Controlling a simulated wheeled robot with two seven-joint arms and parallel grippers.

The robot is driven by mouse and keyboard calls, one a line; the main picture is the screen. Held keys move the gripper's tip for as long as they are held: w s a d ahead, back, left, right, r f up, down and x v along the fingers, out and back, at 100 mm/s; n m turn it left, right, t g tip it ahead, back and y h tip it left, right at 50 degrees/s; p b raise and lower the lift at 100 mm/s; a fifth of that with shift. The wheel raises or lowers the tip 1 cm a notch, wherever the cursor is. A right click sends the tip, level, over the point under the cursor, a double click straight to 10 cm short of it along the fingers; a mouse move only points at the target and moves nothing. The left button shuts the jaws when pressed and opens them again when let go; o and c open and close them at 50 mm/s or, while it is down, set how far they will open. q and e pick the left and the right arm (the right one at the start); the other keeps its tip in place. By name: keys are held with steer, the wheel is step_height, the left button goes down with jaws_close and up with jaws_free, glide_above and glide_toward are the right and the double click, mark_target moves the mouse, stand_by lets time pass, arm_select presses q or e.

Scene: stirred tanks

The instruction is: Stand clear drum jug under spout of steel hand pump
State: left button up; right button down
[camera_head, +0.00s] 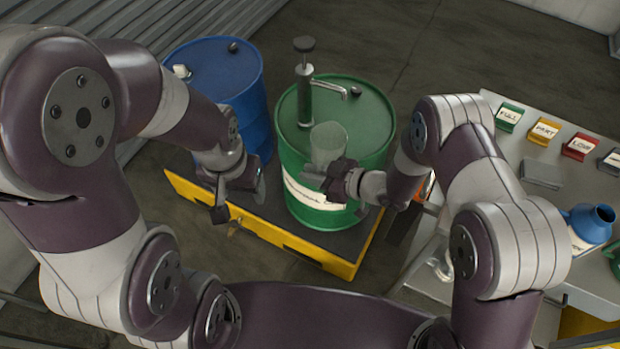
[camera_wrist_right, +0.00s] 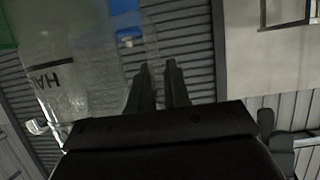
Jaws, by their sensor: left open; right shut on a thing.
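The clear jug (camera_head: 327,143) is upright or nearly so in front of the near part of the green drum's top. It also fills the left side of the right wrist view (camera_wrist_right: 68,85), with a label partly readable. My right gripper (camera_head: 326,176) is shut on the jug, low on its near side. I cannot tell whether its base touches anything. The steel hand pump (camera_head: 305,92) stands on the green drum (camera_head: 372,128). Its spout (camera_head: 331,87) points right, and its tip appears behind and slightly right of the jug's mouth. My left gripper (camera_head: 238,198) is open and empty, left of the green drum.
A blue drum (camera_head: 222,68) stands left of the green one on a yellow-edged pallet (camera_head: 292,248). On the right, a grey bench (camera_head: 545,188) carries several coloured label holders, a grey block (camera_head: 541,173) and a blue jug (camera_head: 590,222). Floor behind the drums is clear.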

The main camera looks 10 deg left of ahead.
steer(key=w+f+b, duration=0.1)
steer(key=w+b, duration=0.1)
steer(key=w, duration=0.2)
steer(key=w+d+f+b, duration=0.1)
steer(key=w, duration=0.3)
steer(key=w+d+f+b, duration=0.1)
steer(key=w+b, duration=0.1)
steer(key=w, duration=0.3)
steer(key=shift+f+b, duration=0.15)
steer(key=shift+b, duration=0.15)
steer(key=shift+w+d, duration=0.15)
steer(key=shift+w, duration=0.6)
steer(key=shift+f+b, duration=0.55)
steer(key=shift+b, duration=0.1)
steer(key=c, duration=1)
jaws_free()
steer(key=shift+s+r, duration=0.1)
